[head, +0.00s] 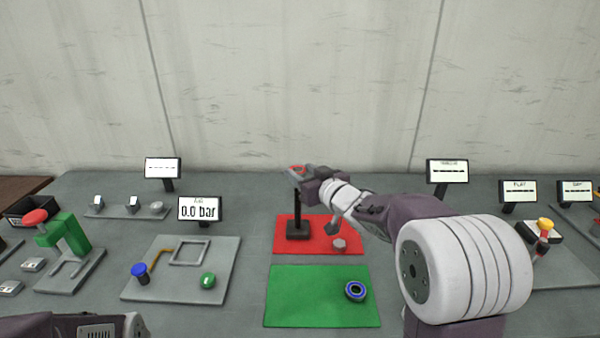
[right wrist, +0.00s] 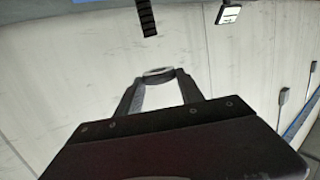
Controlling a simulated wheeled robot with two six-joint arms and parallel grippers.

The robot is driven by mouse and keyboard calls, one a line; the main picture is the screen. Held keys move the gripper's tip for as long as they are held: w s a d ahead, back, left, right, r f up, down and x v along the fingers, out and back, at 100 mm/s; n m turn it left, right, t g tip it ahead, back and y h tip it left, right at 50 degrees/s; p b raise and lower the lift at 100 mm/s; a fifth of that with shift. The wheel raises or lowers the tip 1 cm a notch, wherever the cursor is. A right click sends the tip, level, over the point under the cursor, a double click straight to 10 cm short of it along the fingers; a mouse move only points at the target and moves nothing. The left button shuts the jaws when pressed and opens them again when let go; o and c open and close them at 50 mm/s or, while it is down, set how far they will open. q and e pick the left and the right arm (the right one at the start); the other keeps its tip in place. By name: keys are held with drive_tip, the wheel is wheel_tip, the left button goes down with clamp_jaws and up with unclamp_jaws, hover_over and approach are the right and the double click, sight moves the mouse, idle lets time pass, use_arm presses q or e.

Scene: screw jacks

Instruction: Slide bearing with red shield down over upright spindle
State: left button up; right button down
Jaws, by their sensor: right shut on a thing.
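A dark upright spindle (head: 297,208) stands on a black square base on the red mat (head: 318,245). My right gripper (head: 299,171) is shut on a ring-shaped bearing with a red shield (head: 296,168). In the head view the bearing appears just above the spindle's top; whether it is centred over it I cannot tell. In the right wrist view the fingers (right wrist: 158,90) grip the ring (right wrist: 158,72) at their tips, its red face not showing. A second bearing, blue and dark (head: 355,291), lies on the green mat (head: 290,300). My left gripper is out of view.
A small grey hexagonal piece (head: 339,244) lies on the red mat, right of the spindle base. A pressure display (head: 200,209) and a grey fixture plate (head: 215,285) stand to the left. Most of the green mat is clear.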

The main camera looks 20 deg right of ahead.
sight(299, 204)
drive_tip(key=shift+f+b, duration=4.8)
drive_tip(key=shift+f, duration=0.6)
drive_tip(key=c, duration=0.7)
unclamp_jaws()
drive_tip(key=shift+o, duration=0.2)
drive_tip(key=p+v, duration=0.2)
drive_tip(key=v, duration=0.7)
